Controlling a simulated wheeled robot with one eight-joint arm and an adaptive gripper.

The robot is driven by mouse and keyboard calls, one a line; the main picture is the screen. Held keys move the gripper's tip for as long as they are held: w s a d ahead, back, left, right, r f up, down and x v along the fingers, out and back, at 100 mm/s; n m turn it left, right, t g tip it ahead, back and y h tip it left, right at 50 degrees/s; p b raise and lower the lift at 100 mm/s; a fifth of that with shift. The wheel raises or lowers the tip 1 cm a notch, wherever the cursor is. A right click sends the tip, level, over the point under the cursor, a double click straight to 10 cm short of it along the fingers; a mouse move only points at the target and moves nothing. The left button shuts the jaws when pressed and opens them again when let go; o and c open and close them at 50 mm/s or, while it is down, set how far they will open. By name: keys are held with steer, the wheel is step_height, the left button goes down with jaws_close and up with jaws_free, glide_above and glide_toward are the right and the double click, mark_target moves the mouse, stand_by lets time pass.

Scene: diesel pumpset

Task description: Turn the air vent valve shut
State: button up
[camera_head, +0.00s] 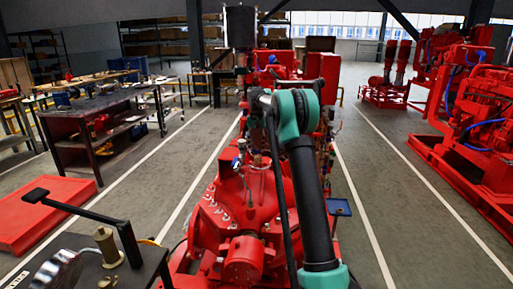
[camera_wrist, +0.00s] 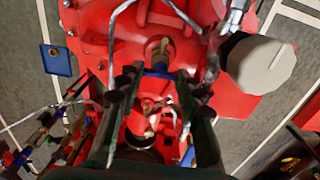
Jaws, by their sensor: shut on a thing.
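In the wrist view, a small brass valve, which looks like the air vent valve (camera_wrist: 157,48), stands on the red pump casing and has a blue handle (camera_wrist: 159,70). My gripper (camera_wrist: 157,74) reaches down over it, with one dark finger on each side of the blue handle. The fingers are shut on the handle, though the exact contact is hard to see. In the head view my arm runs down in front of the red pump (camera_head: 243,200), and my gripper cannot be made out there.
A large white-grey round cap (camera_wrist: 262,64) stands right of my gripper. Thin metal pipes (camera_wrist: 178,12) pass just beyond the valve. A blue plate (camera_wrist: 56,60) is at the left. In the head view a workbench (camera_head: 100,105) stands left, and red machines (camera_head: 470,110) stand right.

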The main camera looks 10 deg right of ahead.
steer(key=o, duration=1.2)
steer(key=shift+c, duration=0.2)
steer(key=shift+r, duration=0.1)
step_height(320, 180, up, 12)
steer(key=shift+s, duration=0.1)
